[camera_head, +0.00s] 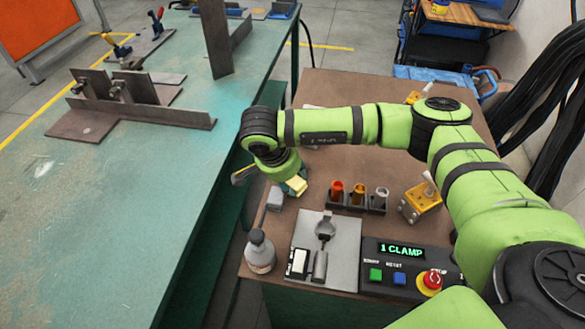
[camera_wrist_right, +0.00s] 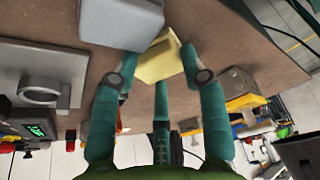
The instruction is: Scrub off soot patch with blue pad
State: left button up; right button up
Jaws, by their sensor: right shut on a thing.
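My right gripper (camera_head: 293,182) reaches down over the left edge of the brown bench. It is shut on a yellow pad (camera_head: 297,186); the wrist view shows this pad (camera_wrist_right: 158,62) between the fingers (camera_wrist_right: 160,70). A grey-blue block (camera_head: 275,198) lies on the bench just left of it, and it also shows close beside the fingers in the wrist view (camera_wrist_right: 121,23). I cannot tell whether that block is the blue pad. No soot patch is clear to me; the green table (camera_head: 95,220) has a pale worn spot and small dark specks. My left gripper is out of view.
On the brown bench (camera_head: 330,88) stand a spray bottle (camera_head: 260,252), a grey fixture plate (camera_head: 335,235), several coloured cups in a rack (camera_head: 357,194) and a control box (camera_head: 405,270). Steel plates and an upright (camera_head: 216,40) stand at the table's far side. The table's near part is clear.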

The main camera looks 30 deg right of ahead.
jog(key=shift+s+a+f, duration=0.1)
jog(key=shift+s+a, duration=0.1)
jog(key=shift+s, duration=0.05)
jog(key=shift+w+d+b, duration=0.4)
jog(key=shift+w+b, duration=0.15)
jog(key=shift+b, duration=0.25)
jog(key=shift+w+d+b, duration=0.5)
jog(key=shift+w+d, duration=0.1)
jog(key=shift+w, duration=0.15)
jog(key=shift+w+d+b, duration=0.5)
jog(key=shift+w+d, duration=0.05)
jog(key=shift+w, duration=0.2)
jog(key=shift+w+d+b, duration=0.35)
jog(key=shift+w+d, duration=0.15)
jog(key=shift+w, duration=0.2)
jog(key=shift+w+d+b, duration=0.5)
jog(key=shift+w+d, duration=0.05)
jog(key=shift+w, duration=0.15)
jog(key=shift+w+d, duration=0.35)
jog(key=shift+w, duration=0.1)
jog(key=shift+d, duration=0.15)
